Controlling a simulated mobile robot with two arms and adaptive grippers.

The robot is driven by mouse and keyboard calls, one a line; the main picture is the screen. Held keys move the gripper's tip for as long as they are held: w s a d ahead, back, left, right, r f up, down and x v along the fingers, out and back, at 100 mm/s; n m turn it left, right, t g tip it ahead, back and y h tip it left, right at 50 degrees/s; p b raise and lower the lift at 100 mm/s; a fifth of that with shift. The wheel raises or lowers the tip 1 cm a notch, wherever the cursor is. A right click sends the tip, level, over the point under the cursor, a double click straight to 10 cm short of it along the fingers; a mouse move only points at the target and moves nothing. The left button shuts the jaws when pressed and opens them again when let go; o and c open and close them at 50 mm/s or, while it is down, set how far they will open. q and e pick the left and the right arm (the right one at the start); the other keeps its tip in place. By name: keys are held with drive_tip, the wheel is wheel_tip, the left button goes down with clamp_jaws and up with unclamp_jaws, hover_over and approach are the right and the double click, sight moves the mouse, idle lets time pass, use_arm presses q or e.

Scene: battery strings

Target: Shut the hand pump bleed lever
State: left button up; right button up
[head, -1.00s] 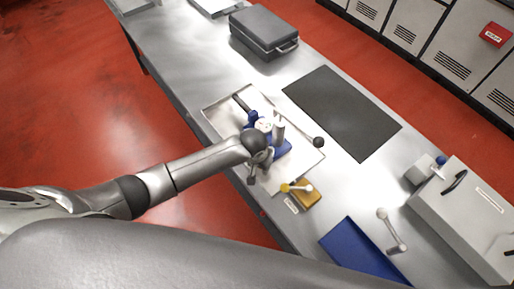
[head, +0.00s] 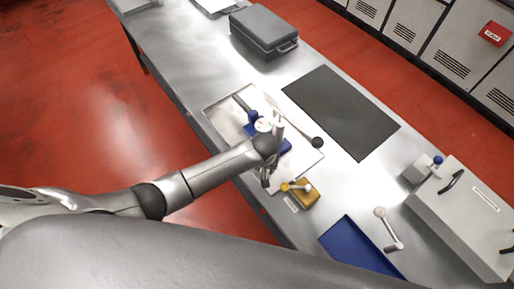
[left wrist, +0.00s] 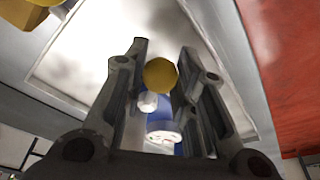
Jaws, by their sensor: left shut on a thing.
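The blue hand pump (head: 285,146) stands on a pale tray (head: 224,112), with a round white gauge (head: 263,125) and a long handle ending in a black ball (head: 317,142). My left gripper (head: 266,182) is at the pump's near side, over the tray's front part. In the left wrist view its fingers (left wrist: 163,55) are shut on a yellow ball knob (left wrist: 160,75), seemingly the bleed lever's end. The lever's shaft is hidden. Part of the pump's blue body (left wrist: 160,127) shows behind the knob. My right gripper is not in view.
An orange block (head: 306,194) with a yellow-ended lever sits close to the gripper's right. A dark mat (head: 342,112), grey case (head: 264,31), blue tray (head: 352,252) and grey box (head: 465,215) stand on the metal bench. The bench left of the pump tray is clear.

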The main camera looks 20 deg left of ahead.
use_arm(q)
drive_tip(key=shift+d, duration=0.1)
idle(0.3)
drive_tip(key=shift+w+d+n+y, duration=0.15)
drive_tip(key=shift+d+n, duration=0.2)
drive_tip(key=shift+n, duration=0.3)
drive_tip(key=shift+d+n+y, duration=0.15)
drive_tip(key=shift+d+n, duration=0.2)
drive_tip(key=shift+n, duration=0.3)
drive_tip(key=shift+d, duration=0.1)
drive_tip(key=shift+w+d+n, duration=0.1)
drive_tip(key=shift+d+n, duration=0.05)
drive_tip(key=shift+n, duration=0.25)
drive_tip(key=o, duration=1)
wheel_tip(320, 180, up, 7)
drive_tip(key=shift+r, duration=0.1)
